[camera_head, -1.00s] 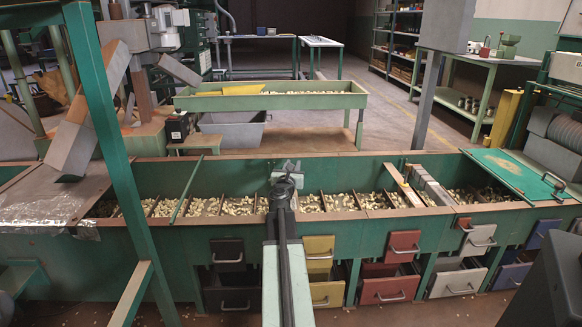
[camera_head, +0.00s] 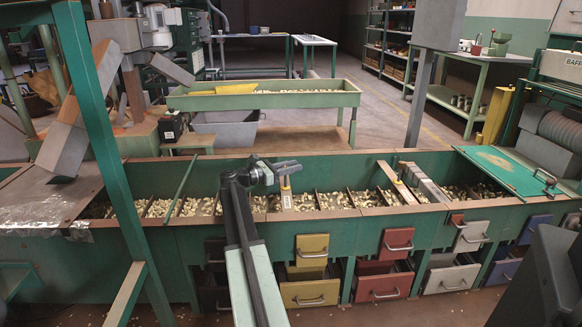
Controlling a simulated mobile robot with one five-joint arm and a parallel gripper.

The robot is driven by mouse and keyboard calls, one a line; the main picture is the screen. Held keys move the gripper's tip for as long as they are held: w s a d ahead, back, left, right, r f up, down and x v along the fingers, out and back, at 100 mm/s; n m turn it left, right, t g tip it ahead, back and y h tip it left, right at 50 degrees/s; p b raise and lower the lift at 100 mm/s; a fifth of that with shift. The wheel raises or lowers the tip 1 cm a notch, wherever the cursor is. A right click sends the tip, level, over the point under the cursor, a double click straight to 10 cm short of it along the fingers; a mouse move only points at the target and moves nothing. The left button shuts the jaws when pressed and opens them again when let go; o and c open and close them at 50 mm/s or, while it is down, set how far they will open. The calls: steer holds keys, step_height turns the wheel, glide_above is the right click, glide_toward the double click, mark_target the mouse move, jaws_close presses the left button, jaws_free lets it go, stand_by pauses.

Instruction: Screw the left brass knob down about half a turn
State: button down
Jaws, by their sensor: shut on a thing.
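My gripper (camera_head: 285,168) is a dark, narrow shape above the long green hopper trough (camera_head: 335,168), left of its middle. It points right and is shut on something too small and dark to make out. A pale upright piece (camera_head: 286,193) with a brownish top stands in the trough directly below the gripper tips. I cannot tell whether the gripper touches it. No brass knob can be told apart at this size, neither the left one nor any other.
Thin dividers split the trough, with nuts between them. A wooden slat (camera_head: 397,183) and a grey bar (camera_head: 427,184) cross it farther right. A green post (camera_head: 105,150) stands at the left. Coloured drawers (camera_head: 313,247) line the front. A second trough (camera_head: 265,101) stands behind.

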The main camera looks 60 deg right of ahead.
steer(key=shift+s+a+m+g+y, duration=0.2)
steer(key=shift+m+g+y, duration=0.9)
steer(key=shift+y, duration=0.15)
steer(key=shift+s+a+m+g+y, duration=0.15)
steer(key=shift+a+m+g+y, duration=0.05)
steer(key=shift+m+g+y, duration=1)
steer(key=shift+s+a+m+g+y, duration=0.2)
steer(key=shift+m+g+y, duration=0.8)
steer(key=shift+y, duration=0.35)
steer(key=c, duration=1.2)
jaws_free()
steer(key=shift+a, duration=0.1)
